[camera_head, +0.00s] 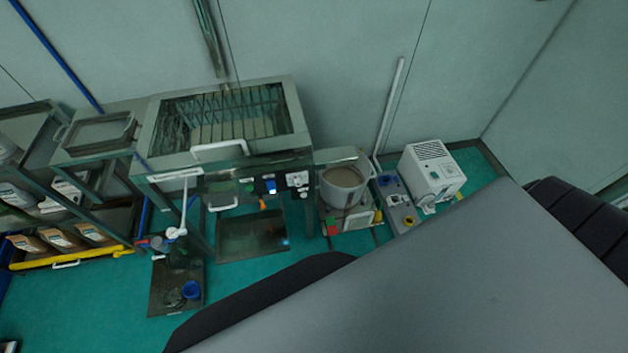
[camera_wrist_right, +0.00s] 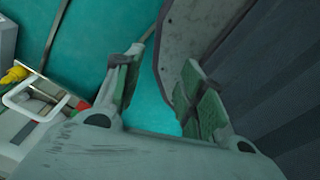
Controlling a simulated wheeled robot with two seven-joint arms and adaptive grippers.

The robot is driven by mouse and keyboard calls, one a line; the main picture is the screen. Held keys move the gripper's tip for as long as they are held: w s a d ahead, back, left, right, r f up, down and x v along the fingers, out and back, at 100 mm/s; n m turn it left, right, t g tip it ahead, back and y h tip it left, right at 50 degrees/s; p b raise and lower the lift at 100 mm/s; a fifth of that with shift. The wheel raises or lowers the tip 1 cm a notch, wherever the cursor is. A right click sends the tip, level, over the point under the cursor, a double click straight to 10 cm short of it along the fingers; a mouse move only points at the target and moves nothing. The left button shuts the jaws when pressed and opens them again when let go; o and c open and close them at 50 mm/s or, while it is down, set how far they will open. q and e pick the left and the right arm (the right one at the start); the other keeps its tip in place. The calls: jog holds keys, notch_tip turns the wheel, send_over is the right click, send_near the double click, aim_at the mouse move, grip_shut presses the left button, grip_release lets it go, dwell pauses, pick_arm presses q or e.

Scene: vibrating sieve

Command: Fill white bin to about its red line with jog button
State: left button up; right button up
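A pale round bin (camera_head: 345,188), filled with brownish material, stands right of the sieve machine on a low base with red and yellow parts. I cannot make out a red line on it. A small control box (camera_head: 397,203) with blue and yellow buttons sits right of the bin. I cannot tell which control is the jog button. My right gripper (camera_wrist_right: 162,85) is open and empty in the right wrist view, above the green floor. My left gripper is not in view.
The sieve machine (camera_head: 150,140) has an open slatted top. A shelf with bags (camera_head: 60,238) stands at the left. A tray (camera_head: 158,290) with a blue cup lies on the floor. A white machine (camera_head: 432,176) stands at the right. Large grey and black shapes block the lower right.

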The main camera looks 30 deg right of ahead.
dwell(0.4)
grip_shut()
dwell(1.3)
